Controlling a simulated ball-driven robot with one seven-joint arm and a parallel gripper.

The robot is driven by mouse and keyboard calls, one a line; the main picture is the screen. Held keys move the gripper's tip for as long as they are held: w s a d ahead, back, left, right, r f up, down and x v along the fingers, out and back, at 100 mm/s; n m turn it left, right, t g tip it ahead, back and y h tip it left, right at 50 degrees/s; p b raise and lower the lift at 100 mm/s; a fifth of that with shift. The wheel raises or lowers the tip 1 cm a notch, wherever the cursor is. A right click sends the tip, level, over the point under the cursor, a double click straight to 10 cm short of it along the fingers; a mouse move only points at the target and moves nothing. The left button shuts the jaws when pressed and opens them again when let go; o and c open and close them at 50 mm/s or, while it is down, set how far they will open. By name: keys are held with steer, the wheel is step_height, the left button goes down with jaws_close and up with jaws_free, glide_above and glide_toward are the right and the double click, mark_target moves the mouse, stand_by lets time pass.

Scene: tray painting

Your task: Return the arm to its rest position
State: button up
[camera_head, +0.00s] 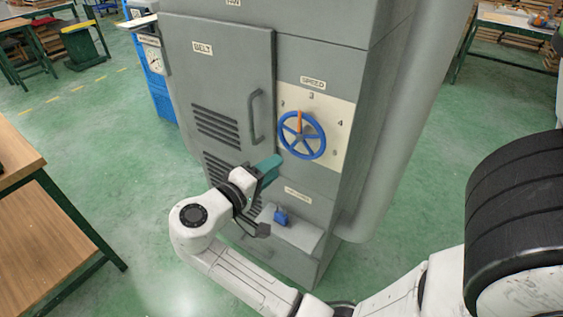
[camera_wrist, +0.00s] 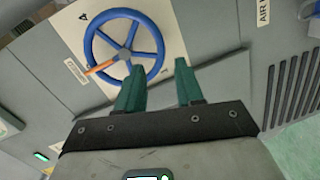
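My gripper (camera_head: 267,168) is in front of the grey machine cabinet (camera_head: 235,150), below and left of the blue speed handwheel (camera_head: 302,135). In the wrist view, my gripper (camera_wrist: 158,85) has two teal fingers standing apart with nothing between them. The handwheel (camera_wrist: 124,42) shows beyond the fingertips, with an orange pointer. In the head view the orange pointer (camera_head: 300,121) points up, a little left of the 3 on the dial. My white arm is bent and reaches in from the lower right. Whether the fingers touch the cabinet cannot be told.
A door handle (camera_head: 256,116) juts from the cabinet door. A ledge (camera_head: 290,232) with a small blue part (camera_head: 281,218) is below my gripper. A wooden table (camera_head: 15,150) stands at the left. Green floor (camera_head: 150,240) is open between table and cabinet.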

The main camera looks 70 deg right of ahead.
steer(key=shift+w+a, duration=0.15)
steer(key=shift+a, duration=0.4)
steer(key=s+a+f+n+t+y+p, duration=0.25)
steer(key=s+a+f+y, duration=0.2)
steer(key=f, duration=0.35)
steer(key=s+a+f+n+t+y+p, duration=0.1)
steer(key=s+a+f+n+t+y, duration=0.15)
steer(key=f+y, duration=0.4)
steer(key=s+a+f+t+y+p, duration=0.1)
steer(key=s+a+f+y, duration=0.1)
steer(key=a, duration=0.7)
steer(key=shift+s+a+f+n+y, duration=0.15)
steer(key=shift+s+a+n+y, duration=0.15)
steer(key=shift+s+y, duration=0.65)
